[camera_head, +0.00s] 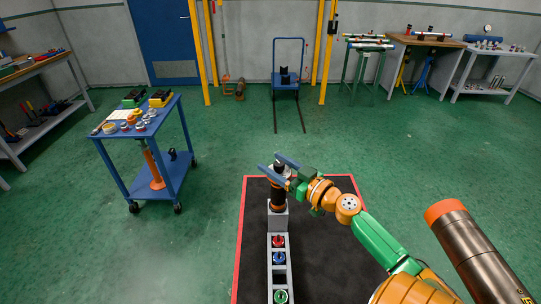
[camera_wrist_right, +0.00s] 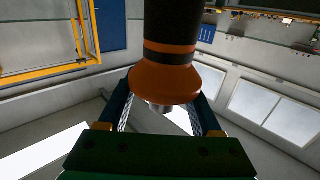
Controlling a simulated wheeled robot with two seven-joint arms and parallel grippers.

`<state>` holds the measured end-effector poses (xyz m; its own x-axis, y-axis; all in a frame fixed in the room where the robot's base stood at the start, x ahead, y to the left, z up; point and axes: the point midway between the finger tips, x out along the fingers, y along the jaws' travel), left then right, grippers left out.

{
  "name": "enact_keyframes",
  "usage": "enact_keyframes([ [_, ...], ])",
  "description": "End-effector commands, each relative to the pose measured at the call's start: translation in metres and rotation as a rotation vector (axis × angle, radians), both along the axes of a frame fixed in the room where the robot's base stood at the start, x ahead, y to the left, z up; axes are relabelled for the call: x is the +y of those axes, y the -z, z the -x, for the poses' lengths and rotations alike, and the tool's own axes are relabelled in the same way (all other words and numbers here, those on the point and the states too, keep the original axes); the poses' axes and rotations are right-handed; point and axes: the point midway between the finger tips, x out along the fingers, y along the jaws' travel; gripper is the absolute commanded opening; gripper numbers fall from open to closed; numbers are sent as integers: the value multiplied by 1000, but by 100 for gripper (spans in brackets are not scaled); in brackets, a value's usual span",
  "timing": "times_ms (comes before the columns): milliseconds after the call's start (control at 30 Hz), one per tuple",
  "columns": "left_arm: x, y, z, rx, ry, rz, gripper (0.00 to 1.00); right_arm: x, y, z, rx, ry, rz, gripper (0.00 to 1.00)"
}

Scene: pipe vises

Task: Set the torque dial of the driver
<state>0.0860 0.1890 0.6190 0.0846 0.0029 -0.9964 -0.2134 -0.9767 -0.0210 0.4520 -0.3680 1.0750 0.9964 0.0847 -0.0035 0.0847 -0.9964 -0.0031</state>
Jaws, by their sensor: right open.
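The driver (camera_head: 278,196) stands upright on a grey stand at the near centre, a dark body with orange bands. In the right wrist view its dark upper body, orange bands and flared orange collar (camera_wrist_right: 165,80) fill the upper middle. My right gripper (camera_head: 277,165) is at the driver's top, its two blue fingers spread. In the wrist view the fingers lie on both sides of the orange collar, partly hidden behind it; I cannot tell whether they touch it. No dial marks are readable. My left gripper is not in view.
A grey rack (camera_head: 290,246) with red, blue and green round pieces runs toward me on a red-edged black mat (camera_head: 340,237). A large brown cylinder with an orange end (camera_head: 478,255) fills the lower right.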

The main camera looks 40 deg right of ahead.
Motion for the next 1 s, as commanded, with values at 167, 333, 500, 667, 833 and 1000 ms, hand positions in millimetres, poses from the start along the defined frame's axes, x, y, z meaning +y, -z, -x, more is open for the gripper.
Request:
enact_keyframes([
  [167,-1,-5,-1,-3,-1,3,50,1,-1,-15,-1,0,-1,66],
  [333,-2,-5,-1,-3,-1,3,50,2,1,-19,0,0,0,66],
  [500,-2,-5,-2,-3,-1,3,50,2,1,-18,0,-1,0,63],
  [667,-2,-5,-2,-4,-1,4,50,2,1,-18,0,-1,0,20],
  [833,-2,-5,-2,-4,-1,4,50,2,1,-18,0,-1,-1,0],
  [1000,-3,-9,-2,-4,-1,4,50,2,-1,-18,0,13,-2,0],
])
